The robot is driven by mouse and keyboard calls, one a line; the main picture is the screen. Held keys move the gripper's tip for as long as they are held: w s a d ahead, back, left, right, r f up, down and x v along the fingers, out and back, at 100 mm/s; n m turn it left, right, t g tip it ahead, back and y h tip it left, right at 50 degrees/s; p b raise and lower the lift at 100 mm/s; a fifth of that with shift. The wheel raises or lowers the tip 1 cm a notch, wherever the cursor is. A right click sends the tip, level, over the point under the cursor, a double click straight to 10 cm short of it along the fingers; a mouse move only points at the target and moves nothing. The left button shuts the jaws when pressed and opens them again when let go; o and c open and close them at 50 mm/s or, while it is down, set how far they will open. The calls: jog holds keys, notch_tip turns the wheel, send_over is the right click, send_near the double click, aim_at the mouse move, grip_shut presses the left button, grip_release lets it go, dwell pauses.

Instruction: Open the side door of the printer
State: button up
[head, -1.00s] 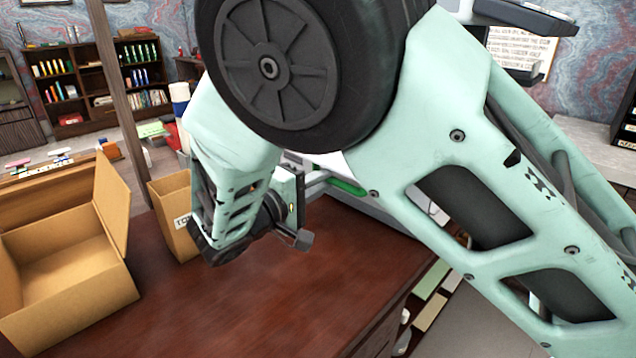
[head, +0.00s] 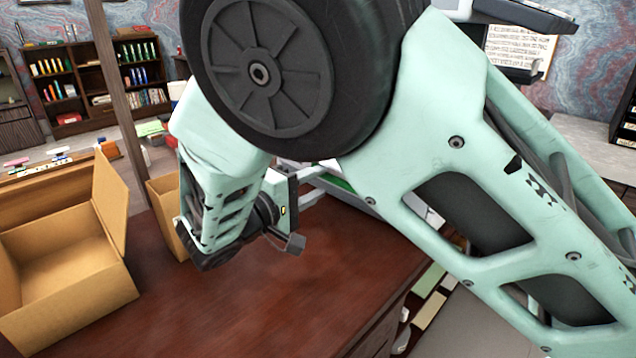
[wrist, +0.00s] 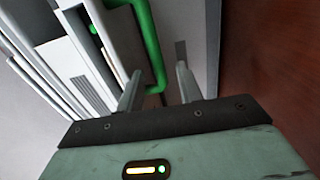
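The printer is mostly hidden behind my arm in the head view, with a pale part of it (head: 345,170) and a bit of green showing. In the wrist view, the printer's white and grey side (wrist: 75,60) fills the upper left, with dark vent slots. A green bar handle (wrist: 151,40) runs down it and bends near the bottom. My gripper (wrist: 159,72) is open, its two fingers apart on either side of the handle's lower end. I cannot tell whether either finger touches it. In the head view, the fingers point toward the printer.
An open cardboard box (head: 65,265) stands at the left of the dark red wooden desk (head: 270,305). A narrower cardboard box (head: 163,205) stands close to my wrist on its left. The desk's front middle is clear. Shelves stand far behind.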

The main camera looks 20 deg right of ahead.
jog(key=v, duration=1.6)
jog(key=shift+d, duration=0.1)
jog(key=s+d+f+g+y, duration=0.1)
jog(key=d+g+y, duration=0.1)
jog(key=d, duration=0.1)
jog(key=s+d+f+n+g+y, duration=0.1)
jog(key=s+d+g+y, duration=0.1)
jog(key=d, duration=0.1)
jog(key=s+d+f+g+y, duration=0.1)
jog(key=s+d+g, duration=0.1)
jog(key=d, duration=0.1)
jog(key=shift+s+d+f+n+g+y, duration=0.2)
jog(key=shift+f+n+g+y, duration=0.1)
jog(key=shift+f+n+y, duration=0.1)
jog(key=s+g+y, duration=0.1)
jog(key=s, duration=0.1)
jog(key=s+d+y, duration=0.1)
jog(key=s+y, duration=0.1)
jog(key=s+d+g+y, duration=0.1)
jog(key=s, duration=0.2)
jog(key=shift+s+f+n+g+y, duration=0.1)
jog(key=shift+n+g+y, duration=0.2)
jog(key=shift+n+y, duration=0.1)
jog(key=s+d+y, duration=0.1)
jog(key=s+y, duration=0.4)
jog(key=s, duration=0.2)
notch_tip(320, 180, up, 15)
jog(key=p, duration=1.4)
jog(key=shift+s+t+y, duration=0.4)
jog(key=shift+s, duration=0.1)
